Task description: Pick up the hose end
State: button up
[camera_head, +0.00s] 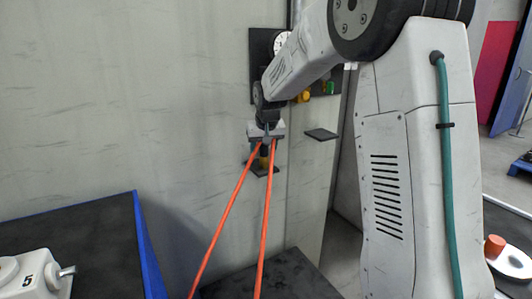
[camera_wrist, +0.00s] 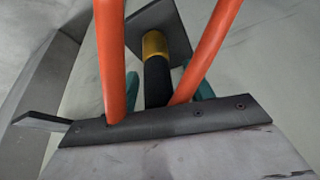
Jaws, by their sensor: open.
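A black piece with a yellow collar, which looks like the hose end (camera_wrist: 156,72), stands on a small dark plate (camera_wrist: 140,28) in the wrist view. In the head view its yellow part (camera_head: 264,163) shows just under my gripper (camera_head: 265,148). My gripper is open, with teal fingers (camera_wrist: 168,90) on either side of the black piece. I cannot tell whether they touch it. Two orange strands (camera_head: 236,198) run from my gripper down out of the head view. They cross the wrist view (camera_wrist: 112,60) in front of the fingers, and their gripper-side ends are hidden.
A dark wall panel with a round gauge (camera_head: 281,41) is behind my arm. A second small dark shelf (camera_head: 321,134) is on the wall to the right.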

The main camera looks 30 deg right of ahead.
jog(key=shift+f, duration=0.25)
grip_shut()
jog(key=shift+r, duration=0.15)
